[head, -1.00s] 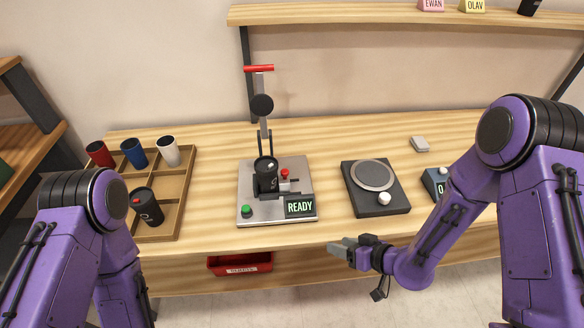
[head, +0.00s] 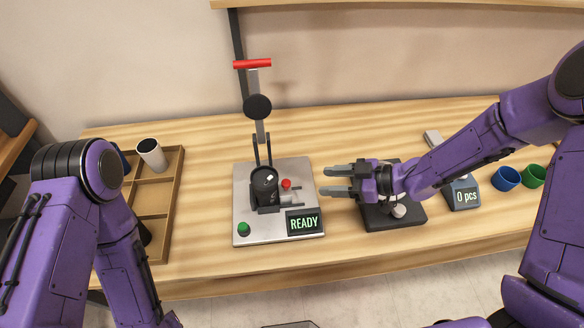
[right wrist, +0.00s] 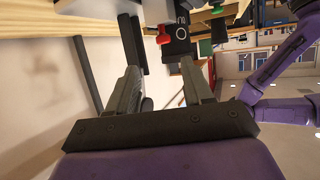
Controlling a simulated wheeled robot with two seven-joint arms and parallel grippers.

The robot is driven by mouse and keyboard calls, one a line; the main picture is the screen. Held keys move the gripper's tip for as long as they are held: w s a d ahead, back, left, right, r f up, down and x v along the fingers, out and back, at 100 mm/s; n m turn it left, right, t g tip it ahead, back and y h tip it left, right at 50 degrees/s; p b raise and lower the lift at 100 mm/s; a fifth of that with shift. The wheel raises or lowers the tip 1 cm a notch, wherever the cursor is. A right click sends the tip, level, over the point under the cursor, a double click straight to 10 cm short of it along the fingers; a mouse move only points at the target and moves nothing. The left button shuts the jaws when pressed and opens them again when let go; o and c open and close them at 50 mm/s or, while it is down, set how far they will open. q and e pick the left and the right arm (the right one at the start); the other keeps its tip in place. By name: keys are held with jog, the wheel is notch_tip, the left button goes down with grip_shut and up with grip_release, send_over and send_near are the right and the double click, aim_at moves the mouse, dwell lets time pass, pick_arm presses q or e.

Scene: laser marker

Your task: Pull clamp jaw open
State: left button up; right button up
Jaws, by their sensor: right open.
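The laser marker's grey base plate (head: 245,218) stands on the bench in the head view. My left gripper is out of view.
A lever with a red handle (head: 252,64) rises behind the tumbler. A READY display (head: 305,223) and green button (head: 243,228) are at the plate's front. A black scale (head: 376,216) is under my right gripper. A wooden tray (head: 174,192) stands left.

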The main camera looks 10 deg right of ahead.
aim_at(289, 184)
jog(key=x, duration=0.3)
jog(key=p+x, duration=0.1)
jog(key=x, duration=0.6)
jog(key=shift+s+a+r+p, duration=0.1)
jog(key=shift+s+a+p, duration=0.15)
jog(key=shift+a+p, duration=0.1)
jog(key=shift+d, duration=0.1)
